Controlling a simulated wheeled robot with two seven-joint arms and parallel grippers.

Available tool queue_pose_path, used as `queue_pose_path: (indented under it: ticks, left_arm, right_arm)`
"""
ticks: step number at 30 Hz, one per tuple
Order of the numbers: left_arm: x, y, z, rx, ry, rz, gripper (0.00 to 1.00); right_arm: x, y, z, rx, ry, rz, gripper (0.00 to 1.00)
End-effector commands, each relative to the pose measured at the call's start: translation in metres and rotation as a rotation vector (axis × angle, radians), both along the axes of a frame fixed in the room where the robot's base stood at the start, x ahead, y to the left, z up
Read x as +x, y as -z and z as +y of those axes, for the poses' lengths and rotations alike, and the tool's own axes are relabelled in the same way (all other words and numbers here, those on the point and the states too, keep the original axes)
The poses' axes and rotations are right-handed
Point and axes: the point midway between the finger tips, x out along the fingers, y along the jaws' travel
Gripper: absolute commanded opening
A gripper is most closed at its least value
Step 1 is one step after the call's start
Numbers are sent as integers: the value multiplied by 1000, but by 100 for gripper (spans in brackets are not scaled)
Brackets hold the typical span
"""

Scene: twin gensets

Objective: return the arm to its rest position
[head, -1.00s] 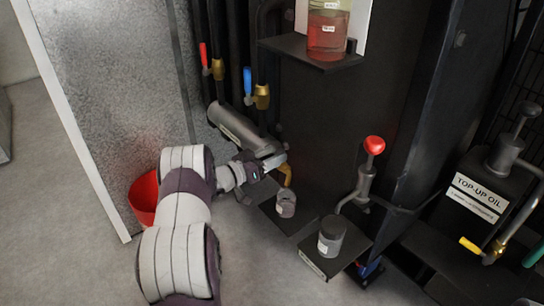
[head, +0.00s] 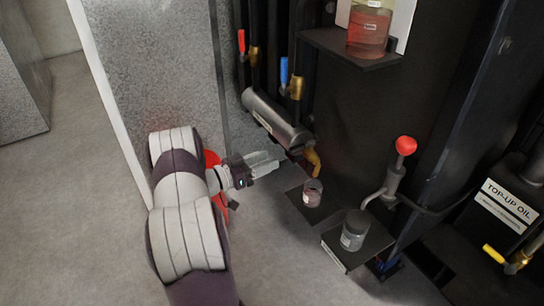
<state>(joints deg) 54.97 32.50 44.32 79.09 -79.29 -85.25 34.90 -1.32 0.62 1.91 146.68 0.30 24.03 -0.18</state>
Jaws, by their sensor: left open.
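My left arm comes in from the lower left in the head view. My left gripper (head: 268,164) is open and empty. It points right, just left of the yellow-brown spout (head: 312,160) under a grey horizontal cylinder (head: 278,122). Whether its tips touch anything cannot be told. My right gripper is not in view.
A jar (head: 312,193) sits under the spout, and a lidded jar (head: 355,230) stands on a shelf to its right. A red-knobbed pump (head: 404,147) is beside it. A red bucket (head: 212,160) is partly hidden behind my arm. Open floor lies at left.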

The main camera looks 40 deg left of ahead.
Motion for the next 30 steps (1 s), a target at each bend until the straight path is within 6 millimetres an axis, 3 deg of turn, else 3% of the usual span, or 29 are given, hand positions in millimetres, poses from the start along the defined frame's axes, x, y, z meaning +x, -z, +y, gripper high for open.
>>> queue_pose_path:
  ticks: [14,17,19,21,23,25,30]
  left_arm:
    - [2,6,2,38,-13,13,50]
    - [4,44,29,137,-168,157,50]
    - [-11,79,61,214,-371,380,50]
    - [-34,99,66,291,-519,667,50]
    - [-59,101,39,330,-572,920,50]
    - [-95,91,-14,344,-556,1176,50]
    - [-154,61,-118,330,-432,1463,50]
  right_arm:
    - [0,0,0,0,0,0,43]
    - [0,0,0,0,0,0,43]
    - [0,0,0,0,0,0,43]
    - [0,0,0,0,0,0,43]
    - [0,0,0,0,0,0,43]
    - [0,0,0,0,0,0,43]
    - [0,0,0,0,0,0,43]
